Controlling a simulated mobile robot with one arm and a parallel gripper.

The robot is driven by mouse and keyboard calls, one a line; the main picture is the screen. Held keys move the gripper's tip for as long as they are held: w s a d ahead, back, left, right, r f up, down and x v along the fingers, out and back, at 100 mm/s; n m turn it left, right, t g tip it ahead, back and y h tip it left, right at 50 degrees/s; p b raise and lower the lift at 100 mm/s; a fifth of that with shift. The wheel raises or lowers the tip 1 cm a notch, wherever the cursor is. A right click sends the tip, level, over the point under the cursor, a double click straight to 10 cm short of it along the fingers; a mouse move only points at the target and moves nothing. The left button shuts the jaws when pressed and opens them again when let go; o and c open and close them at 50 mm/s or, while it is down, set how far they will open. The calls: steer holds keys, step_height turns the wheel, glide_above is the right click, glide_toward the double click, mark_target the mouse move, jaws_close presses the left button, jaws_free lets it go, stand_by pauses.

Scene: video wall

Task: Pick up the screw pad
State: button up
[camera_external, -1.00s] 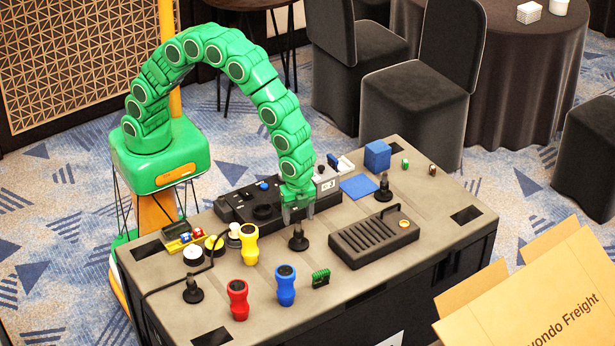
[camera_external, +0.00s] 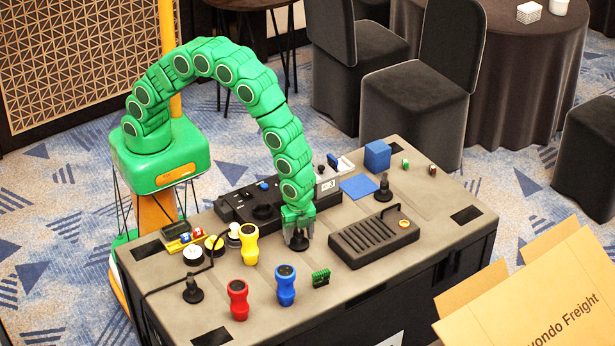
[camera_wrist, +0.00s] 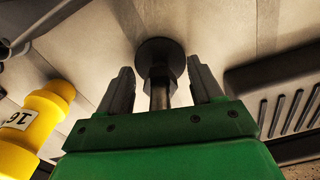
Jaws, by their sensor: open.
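A black screw pad (camera_external: 299,244) with a round base stands upright on the table, below my gripper (camera_external: 298,228). In the wrist view, the screw pad (camera_wrist: 159,52) shows its round base and metal stud. My gripper (camera_wrist: 160,70) is open, with one finger on each side of the stud. Gaps show between the stud and both fingers. The upper part of the stud is hidden by my gripper in the external view. Similar black pads stand at the right rear (camera_external: 383,188) and left front (camera_external: 193,291).
A dark ribbed box (camera_external: 374,238) lies close to the right. A yellow bottle (camera_external: 249,244) stands close to the left, with blue (camera_external: 286,285) and red (camera_external: 238,300) ones nearer the front. A black control box (camera_external: 262,206) is behind. A green part (camera_external: 321,278) lies in front.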

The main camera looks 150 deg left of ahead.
jaws_close()
stand_by(0.4)
